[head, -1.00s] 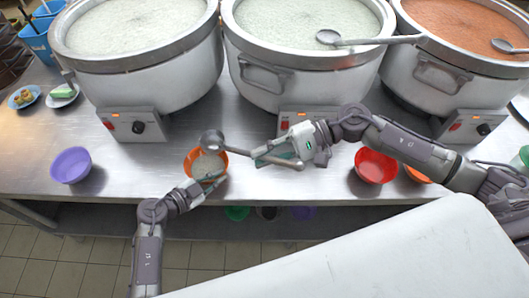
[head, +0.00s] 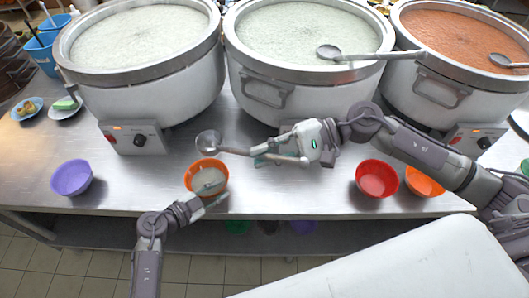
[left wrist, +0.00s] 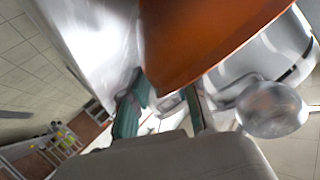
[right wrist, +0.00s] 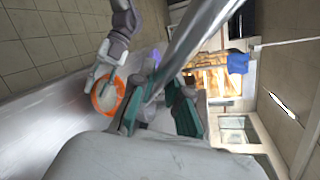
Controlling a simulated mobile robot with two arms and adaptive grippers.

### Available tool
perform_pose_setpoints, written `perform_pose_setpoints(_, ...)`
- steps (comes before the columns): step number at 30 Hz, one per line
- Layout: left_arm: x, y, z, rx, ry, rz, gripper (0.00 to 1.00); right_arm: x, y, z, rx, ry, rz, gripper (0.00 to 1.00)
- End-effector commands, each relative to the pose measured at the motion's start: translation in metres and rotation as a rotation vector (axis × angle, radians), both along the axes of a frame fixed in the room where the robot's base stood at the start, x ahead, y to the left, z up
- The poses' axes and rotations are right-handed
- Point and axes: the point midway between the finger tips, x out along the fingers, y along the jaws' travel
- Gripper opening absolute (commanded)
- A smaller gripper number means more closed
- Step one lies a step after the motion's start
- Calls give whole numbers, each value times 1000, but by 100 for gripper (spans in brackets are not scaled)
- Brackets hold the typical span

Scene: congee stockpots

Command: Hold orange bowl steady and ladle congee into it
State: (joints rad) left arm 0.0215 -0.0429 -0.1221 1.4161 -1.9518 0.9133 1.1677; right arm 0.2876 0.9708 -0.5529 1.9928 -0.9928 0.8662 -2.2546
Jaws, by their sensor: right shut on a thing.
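The orange bowl (head: 194,188) stands on the steel counter with whitish congee inside. My left gripper (head: 214,199) is at its front right edge; in the left wrist view its fingers (left wrist: 166,95) are apart, close to the bowl's orange wall (left wrist: 215,35). Whether they touch it I cannot tell. My right gripper (head: 268,158) is shut on the ladle's handle (head: 240,151) and holds it level. The ladle's head (head: 208,141) is just behind and above the bowl's far rim. It also shows in the left wrist view (left wrist: 272,112).
Congee pots (head: 140,75), (head: 310,75) and a pot of orange-red food (head: 450,70) line the back. A second ladle (head: 365,55) lies across the middle pot. A purple bowl (head: 71,178), a red bowl (head: 377,180) and another orange bowl (head: 425,182) stand on the counter.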

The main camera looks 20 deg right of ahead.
Motion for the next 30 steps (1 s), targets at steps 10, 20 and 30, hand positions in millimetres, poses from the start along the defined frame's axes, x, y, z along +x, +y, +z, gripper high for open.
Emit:
perform_pose_setpoints(10, -1, 2, 0, 1, 0, 0, 37, 0, 0, 0, 1, -1, 0, 0)
perform_pose_setpoints(20, -28, 48, 18, 5, 1, 0, 37, 0, 0, 0, 1, -1, 1, 0)
perform_pose_setpoints(30, -54, 93, 38, 1, 1, 0, 37, 0, 0, 0, 1, -1, 0, 0)
